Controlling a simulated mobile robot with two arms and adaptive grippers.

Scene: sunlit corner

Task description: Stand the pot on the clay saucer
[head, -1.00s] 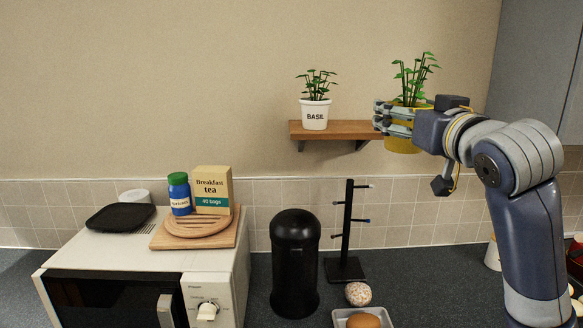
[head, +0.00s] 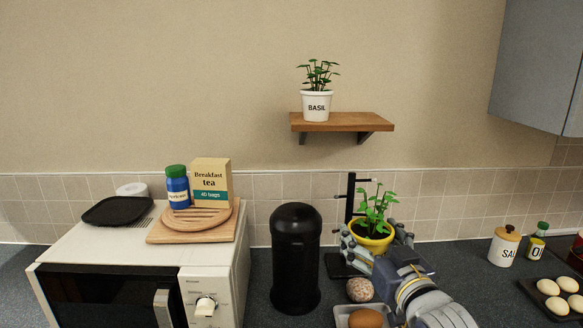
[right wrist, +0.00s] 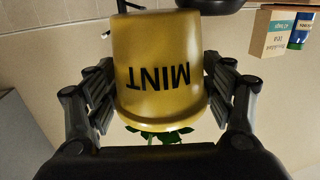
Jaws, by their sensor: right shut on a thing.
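The yellow pot (head: 371,243) with a leafy green plant is in the head view, low over the counter at right of centre. My right gripper (head: 376,240) is shut on it, with fingers on both sides. In the right wrist view the pot (right wrist: 158,72) shows the word MINT upside down between the fingers of my right gripper (right wrist: 158,85). In the head view the pot looks roughly upright. I cannot make out a clay saucer in either current view; the pot, gripper and arm hide part of the counter. My left gripper is not in view.
A white BASIL pot (head: 316,106) stands on the wall shelf (head: 345,123). Salt and oil containers stand right.

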